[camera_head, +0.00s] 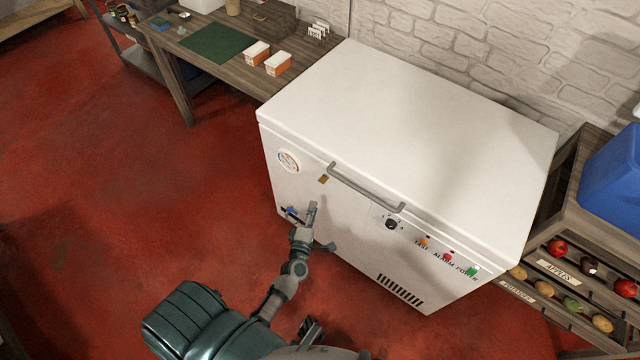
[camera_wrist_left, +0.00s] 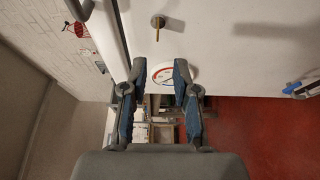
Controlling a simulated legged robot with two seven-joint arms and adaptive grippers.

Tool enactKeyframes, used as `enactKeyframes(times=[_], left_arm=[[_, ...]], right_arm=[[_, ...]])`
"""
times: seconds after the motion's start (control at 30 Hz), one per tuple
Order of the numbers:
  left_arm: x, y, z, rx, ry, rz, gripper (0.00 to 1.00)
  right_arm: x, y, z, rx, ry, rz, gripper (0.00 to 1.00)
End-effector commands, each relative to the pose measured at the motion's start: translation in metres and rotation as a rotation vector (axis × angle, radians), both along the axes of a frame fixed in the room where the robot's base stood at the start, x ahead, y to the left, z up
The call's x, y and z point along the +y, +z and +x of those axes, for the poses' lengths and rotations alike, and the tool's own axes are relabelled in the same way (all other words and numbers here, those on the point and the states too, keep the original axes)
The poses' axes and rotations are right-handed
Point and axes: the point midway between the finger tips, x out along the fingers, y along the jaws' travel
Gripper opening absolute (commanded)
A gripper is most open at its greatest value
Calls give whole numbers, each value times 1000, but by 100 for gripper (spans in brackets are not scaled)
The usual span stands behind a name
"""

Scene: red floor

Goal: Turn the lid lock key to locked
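A white chest freezer (camera_head: 400,110) stands in the middle of the head view with its lid down. The small brass lid lock key (camera_head: 323,180) is on its front, left of the grey lid handle (camera_head: 365,188). In the left wrist view the brass key (camera_wrist_left: 158,27) sticks out of a round grey lock plate, beyond the fingertips and apart from them. My left gripper (camera_head: 321,227) is open and empty in front of the freezer, below the key. Its spread fingers also show in the left wrist view (camera_wrist_left: 160,72). My right gripper is not in view.
A round dial (camera_head: 289,160), a blue-handled part (camera_head: 292,210), a black knob (camera_head: 391,223) and coloured buttons (camera_head: 447,257) are on the freezer front. A wooden table (camera_head: 185,60) stands behind left, a produce rack (camera_head: 560,275) at right. Red floor (camera_head: 110,200) is open at left.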

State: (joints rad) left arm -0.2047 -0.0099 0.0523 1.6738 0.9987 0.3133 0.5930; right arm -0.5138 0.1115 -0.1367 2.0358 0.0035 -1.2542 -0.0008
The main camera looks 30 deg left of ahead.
Motion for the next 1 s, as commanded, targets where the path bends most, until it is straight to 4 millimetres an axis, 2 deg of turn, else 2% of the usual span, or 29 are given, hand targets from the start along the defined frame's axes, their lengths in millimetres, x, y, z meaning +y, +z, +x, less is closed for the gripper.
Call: enactKeyframes(times=[0.03,0.23,0.3,0.37,0.5,0.8,0.93,1.0], left_arm=[[3,1,13,-3,1,1,29],[25,-3,59,-1,1,-7,29],[33,-5,72,0,1,-9,29],[39,-6,82,1,1,-14,29],[45,-7,100,2,0,-13,29],[36,-1,110,0,-1,0,29],[35,-1,110,0,-2,0,29],[38,-2,110,0,-1,-3,12]], right_arm=[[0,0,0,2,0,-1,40],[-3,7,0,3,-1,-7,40],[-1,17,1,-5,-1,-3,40],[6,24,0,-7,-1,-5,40],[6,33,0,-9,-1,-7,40],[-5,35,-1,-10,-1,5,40],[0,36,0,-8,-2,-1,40],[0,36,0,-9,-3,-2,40]])
